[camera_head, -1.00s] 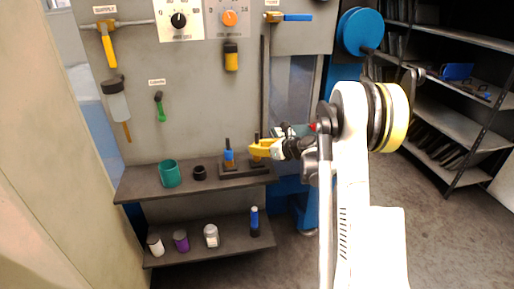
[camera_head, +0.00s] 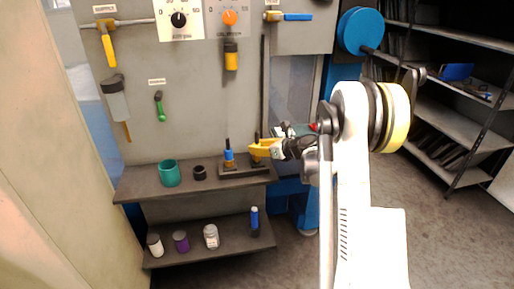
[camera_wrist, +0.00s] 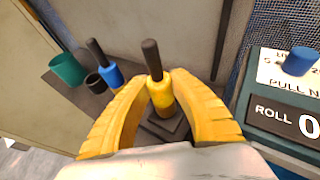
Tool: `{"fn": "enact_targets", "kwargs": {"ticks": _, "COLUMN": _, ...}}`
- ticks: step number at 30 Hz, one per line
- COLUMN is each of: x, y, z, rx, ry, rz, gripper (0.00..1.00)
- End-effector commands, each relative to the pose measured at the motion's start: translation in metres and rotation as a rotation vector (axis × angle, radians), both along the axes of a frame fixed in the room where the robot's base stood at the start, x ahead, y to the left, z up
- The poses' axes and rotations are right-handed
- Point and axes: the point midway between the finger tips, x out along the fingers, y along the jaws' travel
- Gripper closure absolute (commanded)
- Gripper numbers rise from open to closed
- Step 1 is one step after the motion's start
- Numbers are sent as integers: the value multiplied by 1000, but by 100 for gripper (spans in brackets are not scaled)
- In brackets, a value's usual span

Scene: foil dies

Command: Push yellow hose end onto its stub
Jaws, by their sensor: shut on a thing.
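The yellow hose end (camera_wrist: 161,98) is a yellow sleeve with a dark rod-like hose rising from its top. It stands about upright over a dark square base in the wrist view. My gripper (camera_wrist: 160,84) has its two yellow fingers closed on either side of it; the gripper also shows in the head view (camera_head: 259,149), over the right end of the dark block (camera_head: 232,174). The fingers hide most of the hose end in the head view. The stub is hidden, so I cannot tell how far the sleeve sits on it.
A blue hose end (camera_head: 229,157) stands on the block just left of my gripper. A black ring (camera_head: 199,173) and a teal cup (camera_head: 169,174) are further left on the shelf. A panel with a blue knob (camera_wrist: 299,62) is close on the right in the wrist view.

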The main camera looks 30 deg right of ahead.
Motion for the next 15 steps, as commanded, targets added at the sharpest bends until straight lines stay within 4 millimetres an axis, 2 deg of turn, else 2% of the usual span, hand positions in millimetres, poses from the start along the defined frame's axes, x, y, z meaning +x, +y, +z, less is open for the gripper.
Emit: {"fn": "enact_targets", "kwargs": {"ticks": 15, "x": 0, "y": 0, "z": -7, "rx": 0, "ry": 0, "rz": 0, "gripper": 100}}
